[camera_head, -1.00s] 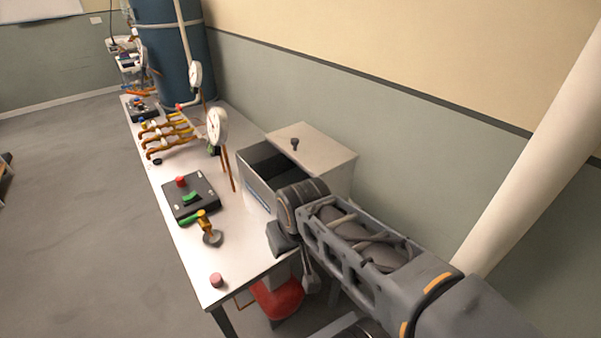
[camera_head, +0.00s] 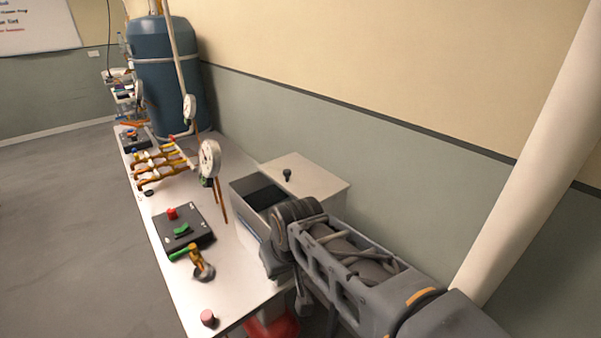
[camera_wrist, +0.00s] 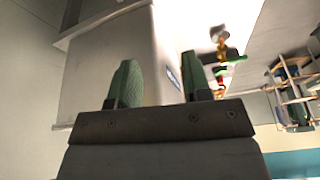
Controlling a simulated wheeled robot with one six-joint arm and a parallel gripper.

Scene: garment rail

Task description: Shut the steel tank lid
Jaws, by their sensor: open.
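The steel tank (camera_head: 252,216) is a pale grey box on the bench, near the wall. Its lid (camera_head: 318,180) is a flat plate with a black knob (camera_head: 287,175). The lid covers the rear right part, and a dark opening (camera_head: 260,192) shows at the front left. My gripper (camera_wrist: 160,82) is open, with two green-padded fingers and nothing visible between them but the tank's wall behind. In the head view, my arm's wrist is at the tank's near side and hides part of it. In the wrist view the tank wall (camera_wrist: 100,65) fills the left and middle; contact cannot be told.
The bench (camera_head: 233,290) holds a black control box (camera_head: 184,228), a brass valve (camera_head: 199,262), a red button (camera_head: 208,318), pipes (camera_head: 160,165) and a dial gauge (camera_head: 209,158). A red object (camera_head: 273,328) is below the bench. A pale pipe (camera_head: 530,160) stands at right. Floor at left is clear.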

